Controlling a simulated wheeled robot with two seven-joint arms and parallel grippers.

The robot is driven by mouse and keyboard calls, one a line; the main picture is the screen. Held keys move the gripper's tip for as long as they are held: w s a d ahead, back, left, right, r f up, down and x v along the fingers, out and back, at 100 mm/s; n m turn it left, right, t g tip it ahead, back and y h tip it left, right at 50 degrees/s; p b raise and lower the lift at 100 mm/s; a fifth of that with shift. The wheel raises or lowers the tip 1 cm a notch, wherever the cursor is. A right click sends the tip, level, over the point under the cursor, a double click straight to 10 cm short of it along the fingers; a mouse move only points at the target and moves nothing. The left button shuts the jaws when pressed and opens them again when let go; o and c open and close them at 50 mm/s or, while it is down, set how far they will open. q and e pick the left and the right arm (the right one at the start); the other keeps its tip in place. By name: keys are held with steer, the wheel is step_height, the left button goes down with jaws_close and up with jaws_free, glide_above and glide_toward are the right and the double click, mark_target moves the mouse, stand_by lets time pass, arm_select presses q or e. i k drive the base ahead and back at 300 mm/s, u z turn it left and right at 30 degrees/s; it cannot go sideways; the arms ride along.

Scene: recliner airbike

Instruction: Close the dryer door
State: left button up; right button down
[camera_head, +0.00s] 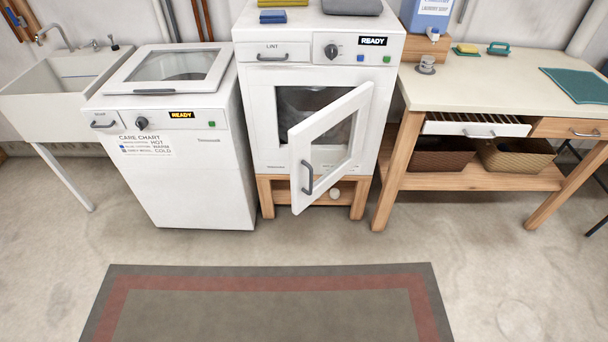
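The white dryer (270,120) stands on a wooden stand in the upper middle of the head view. Its door (345,115) is open, hinged on the right side, and swings out toward me. The door has a glass window and a grey handle (307,178) on its free left edge. The dark drum opening (300,102) shows partly behind the door. Neither of my grippers is in view.
A white top-loading washer (190,185) stands left of the dryer, with a sink (60,85) beyond it. A wooden worktable (500,85) with baskets below is on the right. A grey and red rug (265,310) lies in front. The floor before the dryer is clear.

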mark_target(304, 191)
steer(key=u, duration=0.2)
steer(key=k, duration=0.25)
steer(key=i, duration=0.85)
steer(key=u, duration=0.85)
